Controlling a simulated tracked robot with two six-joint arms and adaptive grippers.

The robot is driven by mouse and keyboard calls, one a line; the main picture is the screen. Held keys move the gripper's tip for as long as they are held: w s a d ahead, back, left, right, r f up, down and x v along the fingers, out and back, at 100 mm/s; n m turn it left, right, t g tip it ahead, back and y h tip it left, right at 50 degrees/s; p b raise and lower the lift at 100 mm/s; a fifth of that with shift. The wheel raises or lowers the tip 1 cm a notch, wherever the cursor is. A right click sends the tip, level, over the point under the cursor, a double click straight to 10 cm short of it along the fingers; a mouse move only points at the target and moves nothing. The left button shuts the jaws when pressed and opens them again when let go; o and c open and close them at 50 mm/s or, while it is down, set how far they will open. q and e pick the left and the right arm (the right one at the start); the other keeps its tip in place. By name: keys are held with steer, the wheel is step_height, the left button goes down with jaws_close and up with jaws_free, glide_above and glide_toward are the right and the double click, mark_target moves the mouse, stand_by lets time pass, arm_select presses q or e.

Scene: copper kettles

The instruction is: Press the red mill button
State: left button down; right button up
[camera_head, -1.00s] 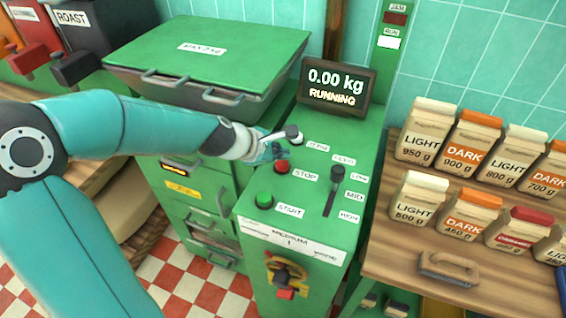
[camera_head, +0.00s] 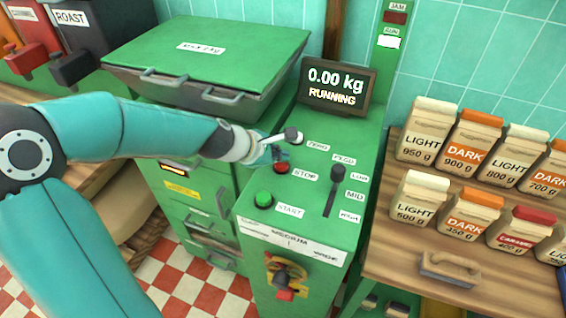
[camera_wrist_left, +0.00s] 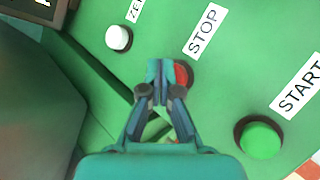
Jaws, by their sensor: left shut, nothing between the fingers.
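The red button (camera_head: 282,168), labelled STOP, sits on the green top of the mill's control panel. My left gripper (camera_head: 279,153) is shut and empty, with its fingertips right at the red button and hiding part of it. In the left wrist view the closed fingertips (camera_wrist_left: 166,70) overlap the left part of the red button (camera_wrist_left: 182,75). I cannot tell whether they touch it or hover just above. The mill's display (camera_head: 335,87) reads 0.00 kg and RUNNING. My right gripper is not in view.
The green START button (camera_head: 264,199) is in front of the red one, and the white ZERO button (camera_head: 297,138) is behind it. A black feed lever (camera_head: 337,174) stands to the right. Coffee bags (camera_head: 428,130) stand on a wooden shelf at the right.

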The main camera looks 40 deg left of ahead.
mark_target(280, 165)
arm_select(q)
steer(key=shift+f+b, duration=0.45)
steer(key=shift+f, duration=0.05)
steer(key=shift+r, duration=0.15)
stand_by(0.5)
steer(key=shift+r+p, duration=0.75)
steer(key=shift+p, duration=0.2)
steer(key=shift+r, duration=0.15)
step_height(280, 165, up, 5)
steer(key=p, duration=0.5)
stand_by(0.4)
